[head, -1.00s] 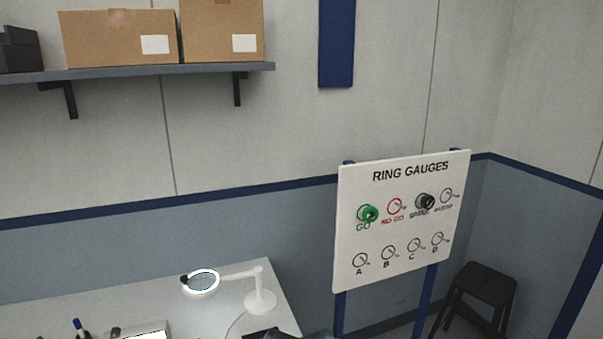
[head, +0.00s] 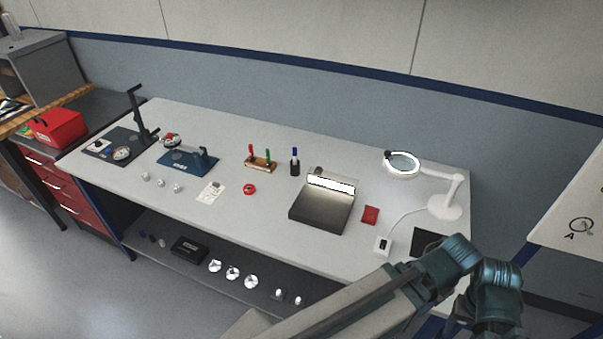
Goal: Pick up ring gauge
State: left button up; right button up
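A small red ring (head: 249,188), which looks like a ring gauge, lies flat near the middle of the white bench top (head: 240,218). The edge of the white gauge board (head: 575,190) shows at the right, with an empty-looking hook marked A (head: 581,225). The rest of the board is out of frame. One of my arms, with blue joints, crosses the lower right in front of the bench. Neither gripper's fingers can be seen, and no gripper is near the red ring.
A dark box-shaped device with a lit panel (head: 322,205), a magnifier lamp (head: 402,165), a pen holder (head: 261,163) and a blue stand (head: 188,161) are on the bench. Several round metal parts lie on the lower shelf (head: 200,278). Open floor (head: 60,270) shows at lower left.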

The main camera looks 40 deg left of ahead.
aim_at(250, 190)
jog(key=u, duration=1.9)
